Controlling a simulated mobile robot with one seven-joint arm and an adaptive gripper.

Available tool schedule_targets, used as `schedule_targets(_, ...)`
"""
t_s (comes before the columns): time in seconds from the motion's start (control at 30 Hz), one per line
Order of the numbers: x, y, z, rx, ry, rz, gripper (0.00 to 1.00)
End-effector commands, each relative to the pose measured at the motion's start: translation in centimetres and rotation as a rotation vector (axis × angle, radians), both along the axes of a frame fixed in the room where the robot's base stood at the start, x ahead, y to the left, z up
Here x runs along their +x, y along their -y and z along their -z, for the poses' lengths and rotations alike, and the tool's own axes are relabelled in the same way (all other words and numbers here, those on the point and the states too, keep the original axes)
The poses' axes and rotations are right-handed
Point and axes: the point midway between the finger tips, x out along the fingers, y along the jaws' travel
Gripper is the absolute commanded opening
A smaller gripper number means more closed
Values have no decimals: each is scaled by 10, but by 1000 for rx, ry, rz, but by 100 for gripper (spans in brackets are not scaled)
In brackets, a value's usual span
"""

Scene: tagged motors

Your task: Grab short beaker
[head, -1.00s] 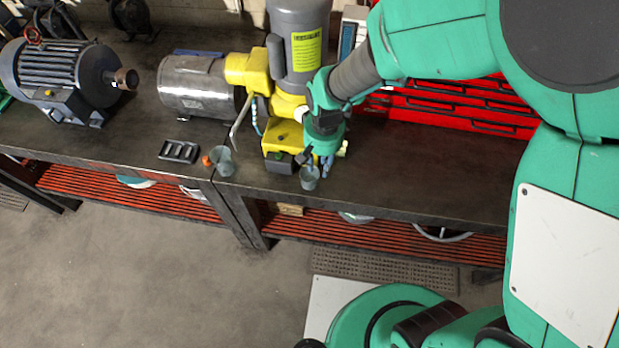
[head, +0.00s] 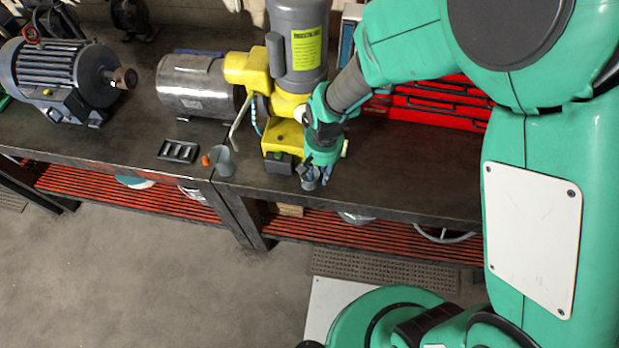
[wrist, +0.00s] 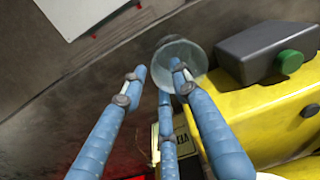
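The short beaker (head: 309,184), clear grey glass, stands near the front edge of the bench, and my gripper (head: 319,172) is right over it and partly hides it. In the wrist view the beaker (wrist: 186,47) shows as a round glass rim at the top centre. My gripper (wrist: 158,82) has its blue fingers spread open. One fingertip overlaps the beaker's opening; I cannot tell whether it is inside or above it. Another fingertip is just left of the beaker, and the third is below it in the picture. No firm grip shows.
A yellow machine with a grey motor (head: 300,40) stands close behind the beaker; its dark box with a green button (wrist: 268,48) is beside it. Another glass beaker (head: 222,162) and a black tray (head: 179,151) are to the left. Red drawers (head: 435,103) stand behind.

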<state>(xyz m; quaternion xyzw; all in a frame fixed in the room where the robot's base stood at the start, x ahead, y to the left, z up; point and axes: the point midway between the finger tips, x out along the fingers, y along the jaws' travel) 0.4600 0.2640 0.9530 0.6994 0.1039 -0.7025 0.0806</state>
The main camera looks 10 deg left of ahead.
Motion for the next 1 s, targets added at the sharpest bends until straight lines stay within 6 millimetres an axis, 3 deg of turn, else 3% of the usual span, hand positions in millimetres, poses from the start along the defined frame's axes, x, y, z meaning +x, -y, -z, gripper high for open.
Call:
schedule_targets(0.13,0,0,0,0,0,0,29)
schedule_targets(0.3,0,0,0,0,0,0,0)
schedule_targets(0.77,0,0,-2,0,0,0,0)
schedule_targets(1.0,1,0,-19,1,2,0,0)
